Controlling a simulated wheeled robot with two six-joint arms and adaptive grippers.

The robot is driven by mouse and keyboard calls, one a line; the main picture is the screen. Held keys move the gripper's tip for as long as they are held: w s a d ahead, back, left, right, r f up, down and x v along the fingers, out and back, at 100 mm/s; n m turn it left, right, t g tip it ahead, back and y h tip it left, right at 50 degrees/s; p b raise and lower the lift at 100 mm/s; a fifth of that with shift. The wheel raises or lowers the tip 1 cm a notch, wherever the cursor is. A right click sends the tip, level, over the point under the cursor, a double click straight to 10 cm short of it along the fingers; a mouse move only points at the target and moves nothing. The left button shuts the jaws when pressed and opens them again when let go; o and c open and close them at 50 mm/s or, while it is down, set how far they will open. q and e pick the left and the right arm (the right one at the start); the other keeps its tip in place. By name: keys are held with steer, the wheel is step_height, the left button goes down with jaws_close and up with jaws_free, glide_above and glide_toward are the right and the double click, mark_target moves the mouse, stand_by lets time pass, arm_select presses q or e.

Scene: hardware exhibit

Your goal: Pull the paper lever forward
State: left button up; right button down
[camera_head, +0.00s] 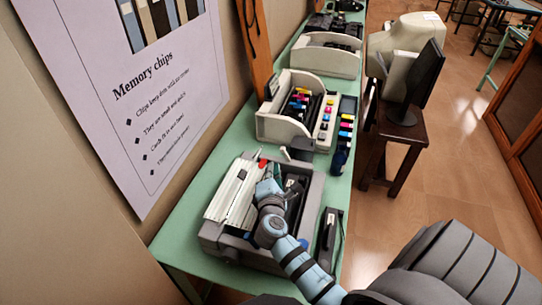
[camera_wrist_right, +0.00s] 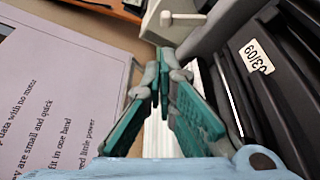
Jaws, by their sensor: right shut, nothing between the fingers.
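A grey printer (camera_head: 312,208) with its inside exposed stands on the green table, a ribbed pale cover (camera_head: 232,195) on its left side. A pale lever-like piece with a rounded end (camera_wrist_right: 166,18) sticks out at the printer's far end in the right wrist view; I take it for the paper lever. I cannot make it out surely in the head view. My right gripper (camera_head: 268,186) is over the printer. Its green-padded fingers (camera_wrist_right: 163,62) are shut and empty, with tips pointing towards the lever and seeming short of it. My left gripper is out of view.
A dark handheld part (camera_head: 328,238) lies right of the printer. Behind it stand a cream open case (camera_head: 280,125) and coloured cartridges (camera_head: 345,125). A poster (camera_head: 150,90) hangs on the left wall. A monitor (camera_head: 423,80) stands on a brown stool at right, with open floor beyond.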

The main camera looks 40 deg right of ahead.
mark_target(286, 154)
steer(key=b+x, duration=0.1)
steer(key=x, duration=0.6)
steer(key=shift+w+d+f, duration=0.15)
steer(key=shift+w+d, duration=0.05)
steer(key=shift+w, duration=0.05)
